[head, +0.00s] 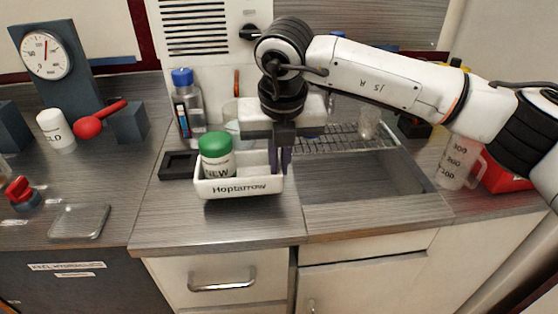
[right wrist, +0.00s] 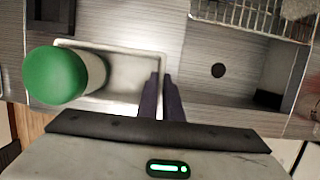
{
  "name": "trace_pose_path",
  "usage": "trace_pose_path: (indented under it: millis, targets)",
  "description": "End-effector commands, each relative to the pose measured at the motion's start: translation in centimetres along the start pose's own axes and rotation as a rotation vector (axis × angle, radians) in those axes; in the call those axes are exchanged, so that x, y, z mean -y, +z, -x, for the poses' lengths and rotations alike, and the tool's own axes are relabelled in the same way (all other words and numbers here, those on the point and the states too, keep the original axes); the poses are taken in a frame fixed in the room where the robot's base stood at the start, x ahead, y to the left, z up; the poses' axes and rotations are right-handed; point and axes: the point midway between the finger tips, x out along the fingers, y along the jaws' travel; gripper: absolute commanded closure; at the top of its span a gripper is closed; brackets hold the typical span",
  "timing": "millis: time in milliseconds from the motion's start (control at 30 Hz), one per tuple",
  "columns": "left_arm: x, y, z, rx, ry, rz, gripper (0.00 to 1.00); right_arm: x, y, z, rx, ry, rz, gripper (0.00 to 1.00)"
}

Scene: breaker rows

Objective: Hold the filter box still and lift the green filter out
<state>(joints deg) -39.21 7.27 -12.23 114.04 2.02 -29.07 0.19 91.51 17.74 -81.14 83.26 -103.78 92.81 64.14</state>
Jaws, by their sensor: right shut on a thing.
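The white filter box (head: 240,188), labelled "Hoptarrow", stands on the grey counter left of the sink. The green filter (head: 215,150), a white cylinder with a green top marked "NEW", stands upright in the box's left part. My right gripper (head: 281,168) points down at the box's right end, shut on its right wall. In the right wrist view, the dark fingers (right wrist: 161,82) straddle that wall of the box (right wrist: 128,78), and the green filter (right wrist: 58,76) is at the left, apart from them. The filter's lower part is hidden by the box front. My left gripper is not in view.
A black tray (head: 178,165) sits just left of the box, with a bottle (head: 186,100) behind. The sink (head: 365,175) and wire rack (head: 335,138) lie right. A white cylinder marked "OLD" (head: 56,130) and red lever (head: 100,120) are at left. The counter before the box is free.

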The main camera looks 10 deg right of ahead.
Motion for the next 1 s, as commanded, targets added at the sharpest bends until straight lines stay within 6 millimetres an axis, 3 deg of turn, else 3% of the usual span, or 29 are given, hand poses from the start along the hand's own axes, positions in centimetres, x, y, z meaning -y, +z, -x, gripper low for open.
trace_pose_path:
  millis: [700,1000]
  targets:
    - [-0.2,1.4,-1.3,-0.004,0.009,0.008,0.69,-0.1,-0.7,-2.7,0.003,0.003,-0.001,1.0]
    - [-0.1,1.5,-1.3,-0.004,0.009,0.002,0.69,-0.1,-0.7,-2.8,0.003,0.003,-0.001,1.0]
